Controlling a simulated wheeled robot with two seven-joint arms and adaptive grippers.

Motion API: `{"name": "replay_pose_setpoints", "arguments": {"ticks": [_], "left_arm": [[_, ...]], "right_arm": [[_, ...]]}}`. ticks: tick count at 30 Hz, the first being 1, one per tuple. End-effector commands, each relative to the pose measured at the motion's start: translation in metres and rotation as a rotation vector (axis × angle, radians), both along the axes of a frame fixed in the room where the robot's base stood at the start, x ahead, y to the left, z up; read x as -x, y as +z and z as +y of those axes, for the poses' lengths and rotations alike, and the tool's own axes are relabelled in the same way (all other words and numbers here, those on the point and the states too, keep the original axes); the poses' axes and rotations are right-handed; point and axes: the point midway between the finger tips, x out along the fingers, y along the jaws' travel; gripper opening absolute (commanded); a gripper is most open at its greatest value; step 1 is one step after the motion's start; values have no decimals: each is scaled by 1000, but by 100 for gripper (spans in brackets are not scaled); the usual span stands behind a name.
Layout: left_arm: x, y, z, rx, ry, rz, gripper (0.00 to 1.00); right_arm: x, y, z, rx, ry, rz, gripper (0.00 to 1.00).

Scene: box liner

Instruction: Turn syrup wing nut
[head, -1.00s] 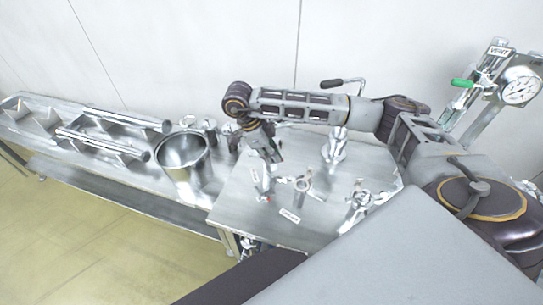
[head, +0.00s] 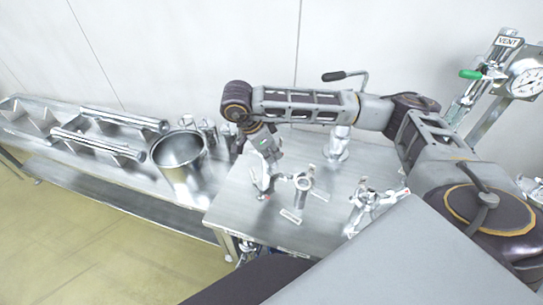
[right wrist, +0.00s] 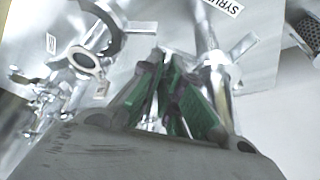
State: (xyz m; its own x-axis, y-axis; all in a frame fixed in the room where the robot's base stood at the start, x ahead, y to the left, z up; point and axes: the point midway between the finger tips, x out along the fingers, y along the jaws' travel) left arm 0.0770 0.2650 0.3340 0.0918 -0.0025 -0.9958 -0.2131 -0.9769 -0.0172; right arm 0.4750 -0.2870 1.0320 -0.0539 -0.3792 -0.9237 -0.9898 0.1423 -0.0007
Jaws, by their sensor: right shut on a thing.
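My right gripper (head: 264,163) reaches down at the left part of the steel table, at the top of a shiny upright fitting (head: 262,186). In the right wrist view its green-padded fingers (right wrist: 168,90) are close together on a small metal part, mostly hidden between them. I take this part as the syrup wing nut. A silver wing (right wrist: 243,46) sticks out beside the fingers, next to a label reading SYRU (right wrist: 222,6). My left gripper is not in view.
Two more metal fittings, a middle one (head: 302,188) and a right one (head: 361,205), stand close by on the steel table (head: 318,232). A steel pot (head: 181,165) stands left. A black-handled valve (head: 338,145) stands behind, and a gauge (head: 527,82) at far right.

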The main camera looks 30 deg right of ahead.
Motion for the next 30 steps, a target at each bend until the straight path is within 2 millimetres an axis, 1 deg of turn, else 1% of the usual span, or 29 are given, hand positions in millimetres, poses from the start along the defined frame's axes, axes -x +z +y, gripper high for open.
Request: {"name": "replay_pose_setpoints", "arguments": {"ticks": [13,14,18,25,28,30], "left_arm": [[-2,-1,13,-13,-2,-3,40],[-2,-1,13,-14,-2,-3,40],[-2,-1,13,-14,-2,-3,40],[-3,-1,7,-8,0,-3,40],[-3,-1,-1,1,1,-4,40],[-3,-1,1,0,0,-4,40]], "right_arm": [[0,1,0,-1,12,-1,0],[0,1,0,-1,12,-1,9],[0,1,0,-1,12,-1,27],[0,0,0,-1,12,0,28],[0,0,0,0,12,1,28],[0,1,0,-1,12,0,28]]}}
